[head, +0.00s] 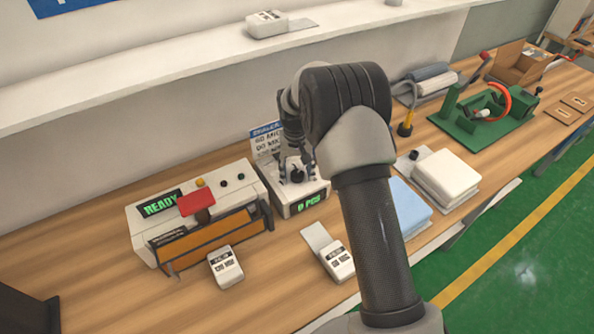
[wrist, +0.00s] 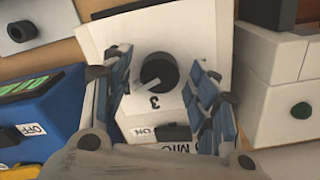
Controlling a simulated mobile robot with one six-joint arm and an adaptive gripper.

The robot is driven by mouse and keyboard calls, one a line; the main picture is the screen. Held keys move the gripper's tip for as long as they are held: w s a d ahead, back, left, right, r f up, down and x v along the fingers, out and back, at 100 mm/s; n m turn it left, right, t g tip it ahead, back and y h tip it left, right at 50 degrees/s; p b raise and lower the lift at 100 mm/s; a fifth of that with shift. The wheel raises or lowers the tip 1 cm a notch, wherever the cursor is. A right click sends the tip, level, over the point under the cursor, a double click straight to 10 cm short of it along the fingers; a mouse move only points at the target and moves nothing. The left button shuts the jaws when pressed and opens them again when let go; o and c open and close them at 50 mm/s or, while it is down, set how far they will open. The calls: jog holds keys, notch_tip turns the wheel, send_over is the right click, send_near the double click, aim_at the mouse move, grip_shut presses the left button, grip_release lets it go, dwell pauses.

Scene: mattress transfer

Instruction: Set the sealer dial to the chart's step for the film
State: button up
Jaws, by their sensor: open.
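The black dial (wrist: 159,72) sits on a white panel in the wrist view, with a "3" printed just below it. My gripper (wrist: 164,100) is open, with its blue-padded fingers on either side of the dial; I cannot tell whether they touch it. In the head view my gripper (head: 296,172) is low over a white box with a green "PCS" display (head: 309,203). The chart (head: 267,143) stands behind, partly hidden by the gripper; only parts of its lines can be read.
Small white packs labelled like film lie in front of the sealer (head: 226,266) and to its right (head: 337,262); another is on the shelf (head: 267,23). My arm hides part of the bench. Folded cloth stacks (head: 444,178) and a green fixture (head: 483,118) stand to the right.

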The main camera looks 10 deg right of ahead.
aim_at(296, 173)
notch_tip(296, 173, up, 12)
jog(key=shift+a, duration=0.15)
dwell(0.3)
